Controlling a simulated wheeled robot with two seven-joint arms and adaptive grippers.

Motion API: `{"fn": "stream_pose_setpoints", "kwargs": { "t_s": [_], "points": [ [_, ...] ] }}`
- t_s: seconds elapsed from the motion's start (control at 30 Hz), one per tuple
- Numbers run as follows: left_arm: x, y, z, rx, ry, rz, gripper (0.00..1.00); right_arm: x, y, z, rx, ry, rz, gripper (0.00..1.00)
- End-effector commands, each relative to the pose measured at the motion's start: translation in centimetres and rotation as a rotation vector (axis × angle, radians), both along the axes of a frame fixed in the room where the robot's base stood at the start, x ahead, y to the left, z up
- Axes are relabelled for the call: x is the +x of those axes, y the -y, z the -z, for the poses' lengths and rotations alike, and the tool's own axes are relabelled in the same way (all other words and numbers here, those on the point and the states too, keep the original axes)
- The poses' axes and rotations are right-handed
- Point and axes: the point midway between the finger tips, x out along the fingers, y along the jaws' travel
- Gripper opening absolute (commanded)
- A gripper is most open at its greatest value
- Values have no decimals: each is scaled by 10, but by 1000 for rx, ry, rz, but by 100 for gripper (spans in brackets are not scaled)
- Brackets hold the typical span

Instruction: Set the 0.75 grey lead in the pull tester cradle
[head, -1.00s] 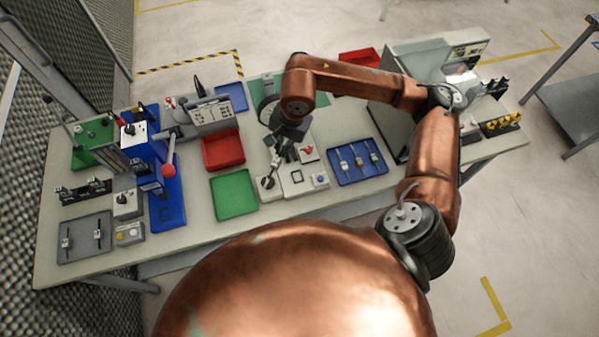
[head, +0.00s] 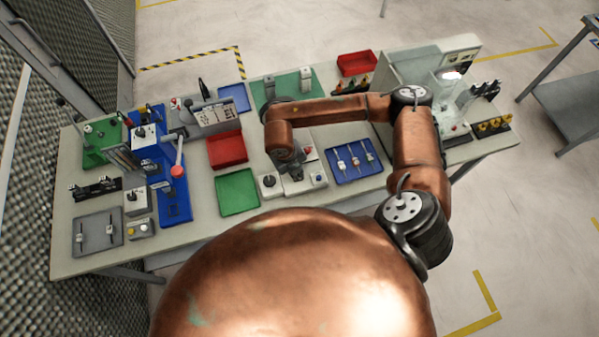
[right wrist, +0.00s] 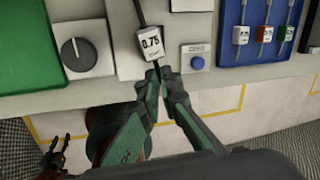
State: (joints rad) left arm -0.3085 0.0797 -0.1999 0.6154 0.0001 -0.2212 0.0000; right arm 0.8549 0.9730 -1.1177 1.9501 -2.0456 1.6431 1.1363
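In the right wrist view, a lead with a white tag marked 0.75 (right wrist: 150,43) hangs over the pale plate of the tester between a dial and a blue button. My right gripper (right wrist: 161,74) has its fingertips close together on the dark lower end of this lead. In the head view my right gripper (head: 291,172) is low over the tester (head: 268,182), and my arm hides much of it and the lead. I cannot tell whether the lead touches the cradle. A dark claw-like part, possibly my left gripper (right wrist: 55,155), shows at the wrist view's lower left.
A blue tray (head: 338,179) with three tagged leads lies right of the tester. A green tray (head: 237,193) and a red tray (head: 226,149) lie left. A grey tray (head: 97,248) with two leads is at the far left. The table's front edge is close to the tester.

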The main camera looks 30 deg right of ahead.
Motion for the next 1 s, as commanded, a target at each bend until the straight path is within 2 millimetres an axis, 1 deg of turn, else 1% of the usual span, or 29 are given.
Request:
{"fn": "stream_pose_setpoints", "kwargs": {
  "t_s": [0.03, 0.1, 0.23, 0.5, 0.77, 1.0],
  "points": [
    [0, 0, -4, 0, 0, 0, 40, -3, 1, 1, 0, -2, 66, 0],
    [1, 0, -6, 0, 2, 1, 40, -5, 2, 5, 1, -2, 144, 0],
    [6, 1, -8, -1, 7, 2, 40, -8, 3, 9, 1, -1, 219, 0],
    [17, 1, -8, -1, 21, 5, 40, -9, 3, 10, 1, 0, 229, 0],
    [16, 1, -4, -1, 20, 4, 40, -7, 0, 10, -43, 0, 229, 0],
    [11, 1, 11, -1, 14, 3, 40, -8, 2, 28, -55, -3, 231, 0]
  ]
}}
